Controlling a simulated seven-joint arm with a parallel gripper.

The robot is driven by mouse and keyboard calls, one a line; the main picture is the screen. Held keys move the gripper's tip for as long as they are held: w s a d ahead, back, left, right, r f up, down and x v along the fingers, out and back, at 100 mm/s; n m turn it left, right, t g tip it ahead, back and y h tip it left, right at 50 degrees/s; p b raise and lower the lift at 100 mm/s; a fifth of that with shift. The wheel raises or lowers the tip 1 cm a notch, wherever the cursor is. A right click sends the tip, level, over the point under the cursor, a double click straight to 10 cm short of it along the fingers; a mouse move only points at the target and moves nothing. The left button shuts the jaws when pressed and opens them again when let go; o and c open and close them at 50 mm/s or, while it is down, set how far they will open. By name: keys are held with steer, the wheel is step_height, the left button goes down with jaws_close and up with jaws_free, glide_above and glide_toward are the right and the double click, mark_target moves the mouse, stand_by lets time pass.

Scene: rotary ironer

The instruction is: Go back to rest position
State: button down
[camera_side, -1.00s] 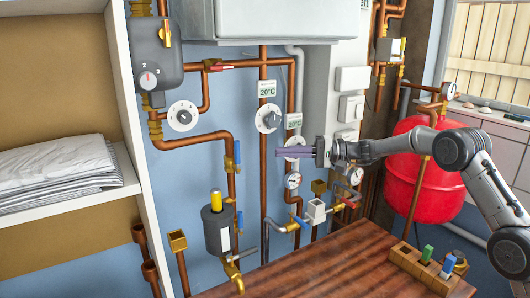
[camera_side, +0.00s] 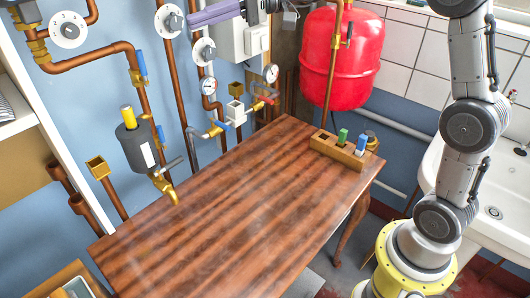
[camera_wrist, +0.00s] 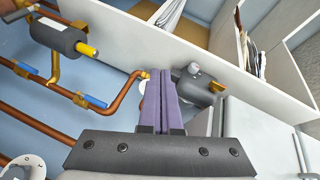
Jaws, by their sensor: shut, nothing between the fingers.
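My gripper (camera_side: 192,21) is at the top edge of the side view, with its long purple fingers pointing left. The fingers lie together with nothing between them. In the side view they appear close to a round white dial (camera_side: 170,20) and above another white dial (camera_side: 203,51); I cannot tell the depth gap. In the wrist view the closed purple fingers (camera_wrist: 161,72) point up the picture, past copper pipe and a grey pump-like body (camera_wrist: 196,86). The wrist is cut off by the top of the side view.
A wooden table (camera_side: 235,215) stands below, mostly bare. A wooden block (camera_side: 338,152) with green and blue pieces sits at its far right corner. A red tank (camera_side: 342,58), copper pipes and a grey cylinder (camera_side: 136,145) line the wall. A white shelf unit (camera_side: 40,140) is at left.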

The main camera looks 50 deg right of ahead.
steer(key=s+a+f+n+g+h, duration=0.1)
steer(key=s+f+h, duration=0.2)
steer(key=s, duration=0.8)
steer(key=s+a+f+n+g+h, duration=0.1)
steer(key=s+f+h, duration=0.15)
steer(key=s, duration=0.75)
steer(key=s+d+f+t+h, duration=0.1)
steer(key=s+d+f+h, duration=0.8)
steer(key=s+d+f, duration=0.2)
step_height(320, 180, down, 2)
steer(key=shift+d+f+m, duration=0.2)
steer(key=shift+d+m, duration=0.1)
steer(key=shift+d, duration=0.75)
steer(key=shift+s, duration=0.1)
